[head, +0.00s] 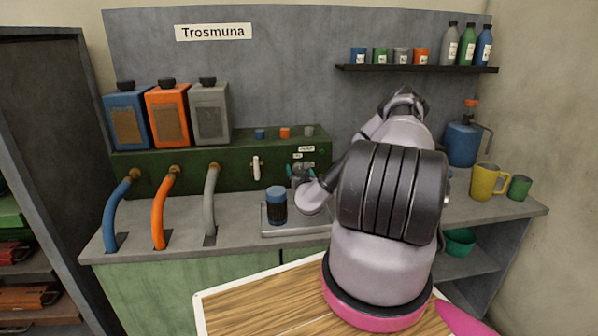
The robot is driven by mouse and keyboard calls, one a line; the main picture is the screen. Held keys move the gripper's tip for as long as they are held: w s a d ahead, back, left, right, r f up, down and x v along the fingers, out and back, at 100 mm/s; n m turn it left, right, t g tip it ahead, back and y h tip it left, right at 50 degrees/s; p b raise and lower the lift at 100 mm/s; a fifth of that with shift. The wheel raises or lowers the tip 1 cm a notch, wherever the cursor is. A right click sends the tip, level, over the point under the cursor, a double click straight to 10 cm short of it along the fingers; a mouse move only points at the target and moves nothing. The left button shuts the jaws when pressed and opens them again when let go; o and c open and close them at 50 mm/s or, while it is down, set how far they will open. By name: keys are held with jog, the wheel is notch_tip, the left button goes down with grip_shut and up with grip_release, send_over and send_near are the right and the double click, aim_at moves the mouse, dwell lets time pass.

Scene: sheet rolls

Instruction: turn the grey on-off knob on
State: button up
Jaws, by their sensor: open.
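A long green box (225,180) stands at the back of the counter. A pale upright handle (256,168) sits on its front face, near the middle. Small white labels (306,149) are on the right end of the face, too small to read. My gripper (300,172) is at that right end, just below the labels, with its dark fingers open toward the panel. The grey on-off knob cannot be made out clearly; the gripper and my arm cover part of the panel there. I cannot tell whether the fingers touch anything.
Blue, orange and grey canisters (167,116) stand on the box, with matching hoses below. A blue-and-black cylinder (276,206) stands on a grey plate left of my wrist. A yellow mug (488,181) and a blue jug (462,144) stand at right.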

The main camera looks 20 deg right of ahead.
jog(key=c, duration=1.4)
jog(key=shift+o, duration=0.2)
jog(key=shift+m, duration=0.3)
jog(key=m, duration=0.8)
jog(key=shift+m, duration=0.3)
jog(key=m, duration=0.8)
jog(key=shift+m, duration=0.5)
jog(key=shift+f, duration=0.1)
